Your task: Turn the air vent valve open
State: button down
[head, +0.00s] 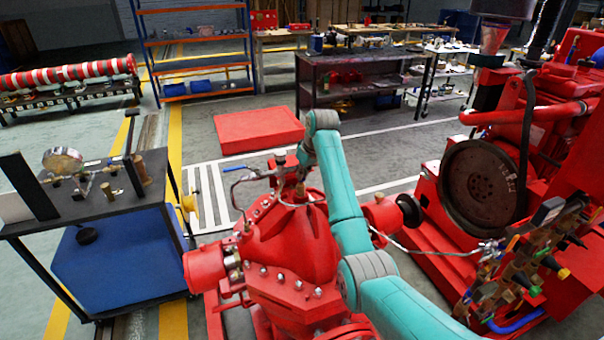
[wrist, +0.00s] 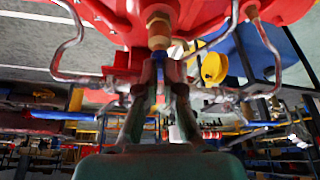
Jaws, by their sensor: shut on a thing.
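The air vent valve shows in the wrist view as a brass fitting (wrist: 158,30) on the red pump casing (wrist: 110,12), with a small blue part (wrist: 160,57) beside it. My gripper (wrist: 161,72) is shut on that blue part, its two fingers close together on either side. Most of the blue part is hidden between the fingertips. In the head view my teal arm reaches over the red pump casing (head: 290,245), and its end comes down at the pump's top. The grip there is too small to make out.
Thin metal pipes (wrist: 70,55) run close to my fingers on both sides. A bench with a gauge (head: 62,160) is at left. The engine flywheel (head: 483,185) is at right.

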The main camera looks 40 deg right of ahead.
jog(key=n, duration=0.2)
jog(key=n+y, duration=0.1)
jog(key=n, duration=0.1)
jog(key=n+g+y, duration=0.1)
jog(key=n, duration=0.1)
jog(key=shift+w+d, duration=0.1)
jog(key=shift+d, duration=0.2)
jog(key=n, duration=0.2)
jog(key=n+y, duration=0.1)
jog(key=n, duration=0.1)
jog(key=shift+w+g+y, duration=0.1)
jog(key=shift+g+y, duration=0.2)
jog(key=shift+g, duration=0.1)
jog(key=shift+d+n+g, duration=0.1)
jog(key=shift+n+g, duration=0.4)
jog(key=shift+n, duration=1.1)
jog(key=shift+w+n+y, duration=0.1)
jog(key=shift+n+y, duration=0.2)
jog(key=c, duration=1.3)
grip_release()
